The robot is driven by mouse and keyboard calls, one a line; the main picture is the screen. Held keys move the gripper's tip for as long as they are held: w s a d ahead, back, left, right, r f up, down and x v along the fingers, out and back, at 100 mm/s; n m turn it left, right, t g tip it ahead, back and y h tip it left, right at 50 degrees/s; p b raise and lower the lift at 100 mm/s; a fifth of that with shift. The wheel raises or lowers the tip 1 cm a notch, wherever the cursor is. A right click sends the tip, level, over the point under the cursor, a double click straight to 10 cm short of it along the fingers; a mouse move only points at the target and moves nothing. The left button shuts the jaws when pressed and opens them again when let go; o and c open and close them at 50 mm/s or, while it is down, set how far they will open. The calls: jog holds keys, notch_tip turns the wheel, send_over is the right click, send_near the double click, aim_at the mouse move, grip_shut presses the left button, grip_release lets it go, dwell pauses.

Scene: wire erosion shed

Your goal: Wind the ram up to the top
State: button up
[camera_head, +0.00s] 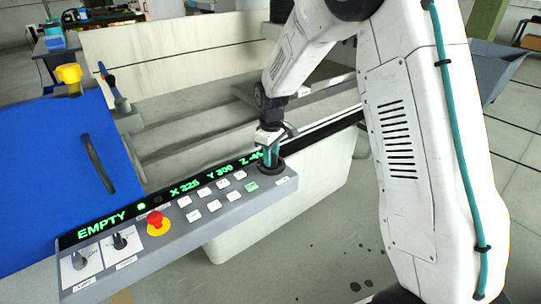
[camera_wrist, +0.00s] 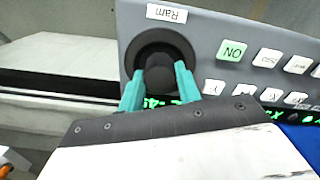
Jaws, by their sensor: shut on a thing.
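The control panel (camera_head: 180,232) is a grey console with a green display reading EMPTY, X 325, Y 300 and a partly hidden Z value. At its right end is a round black knob (camera_wrist: 160,70) in a dark ring, under a label "Ram" (camera_wrist: 167,13) in the wrist view. My gripper (camera_head: 270,157) points down at this knob in the head view. In the wrist view its two teal fingers (camera_wrist: 159,84) are shut on the knob, one on each side. The ram itself cannot be made out.
A blue cabinet (camera_head: 50,170) stands left. Pale machine walls (camera_head: 170,55) lie behind. Floor at front right is open.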

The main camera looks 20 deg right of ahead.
jog(key=n, duration=0.6)
jog(key=shift+s, duration=0.1)
jog(key=n, duration=0.5)
jog(key=shift+n, duration=0.4)
jog(key=n, duration=1)
jog(key=shift+n, duration=0.3)
jog(key=o, duration=1)
jog(key=shift+c, duration=0.2)
